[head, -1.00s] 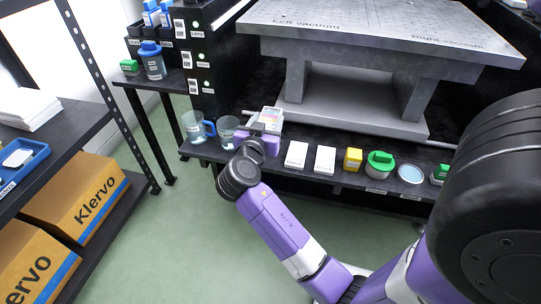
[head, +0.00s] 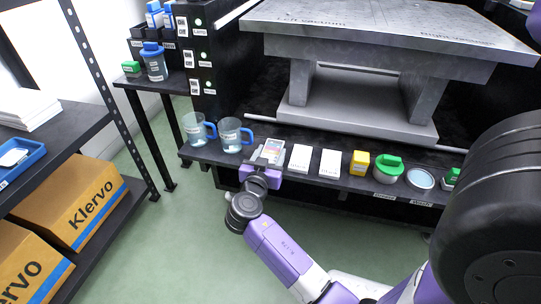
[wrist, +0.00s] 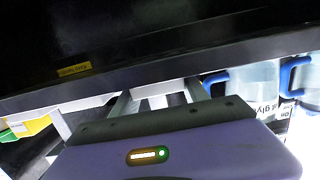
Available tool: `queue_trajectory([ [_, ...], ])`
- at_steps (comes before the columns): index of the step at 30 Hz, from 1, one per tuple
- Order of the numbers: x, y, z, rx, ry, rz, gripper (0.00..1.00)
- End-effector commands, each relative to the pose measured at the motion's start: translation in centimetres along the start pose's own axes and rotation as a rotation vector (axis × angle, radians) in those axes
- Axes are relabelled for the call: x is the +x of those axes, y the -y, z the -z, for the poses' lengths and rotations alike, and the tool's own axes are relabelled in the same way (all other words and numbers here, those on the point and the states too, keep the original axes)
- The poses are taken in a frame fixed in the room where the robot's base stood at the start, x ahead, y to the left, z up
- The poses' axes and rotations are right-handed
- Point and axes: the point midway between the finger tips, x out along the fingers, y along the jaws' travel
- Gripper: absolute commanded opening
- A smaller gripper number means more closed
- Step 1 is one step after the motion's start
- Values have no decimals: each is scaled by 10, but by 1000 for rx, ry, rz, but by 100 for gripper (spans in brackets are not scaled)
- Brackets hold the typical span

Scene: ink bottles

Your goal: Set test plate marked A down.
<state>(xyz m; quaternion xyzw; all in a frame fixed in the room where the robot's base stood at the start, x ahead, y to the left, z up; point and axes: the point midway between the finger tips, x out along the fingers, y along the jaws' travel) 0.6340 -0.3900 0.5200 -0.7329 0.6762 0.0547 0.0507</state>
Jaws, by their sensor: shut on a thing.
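The test plate (head: 273,149) is a small pale panel with coloured bands on its face. In the head view it is at the front of the black shelf (head: 225,155), between the right jug and the white boxes. My gripper (head: 262,166) is shut on its near end. I cannot tell whether the plate touches the shelf, and its letter is too small to read. In the wrist view my purple gripper body fills the bottom, and the plate cannot be made out clearly.
Two blue-handled jugs (head: 232,134) stand left of the plate. White boxes (head: 300,158), a yellow box (head: 359,163), a green-lidded jar (head: 388,168) and a round dish (head: 420,179) stand to the right. A heavy grey table (head: 385,45) rises behind.

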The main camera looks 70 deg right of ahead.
Motion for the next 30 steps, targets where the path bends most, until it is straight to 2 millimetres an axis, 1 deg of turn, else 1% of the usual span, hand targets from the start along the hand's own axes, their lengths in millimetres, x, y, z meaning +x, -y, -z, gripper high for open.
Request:
queue_trajectory([
  [7,1,0,-4,0,0,0,9],
  [8,0,0,-3,0,0,0,56],
  [9,0,0,-2,0,0,0,64],
  [11,0,0,-2,0,1,0,74],
  [20,0,0,-2,0,1,0,74],
  [23,0,0,2,0,1,0,74],
  [26,-12,1,2,-2,1,2,74],
  [29,-30,1,2,-3,2,4,74],
  [30,-39,1,3,-3,2,4,74],
])
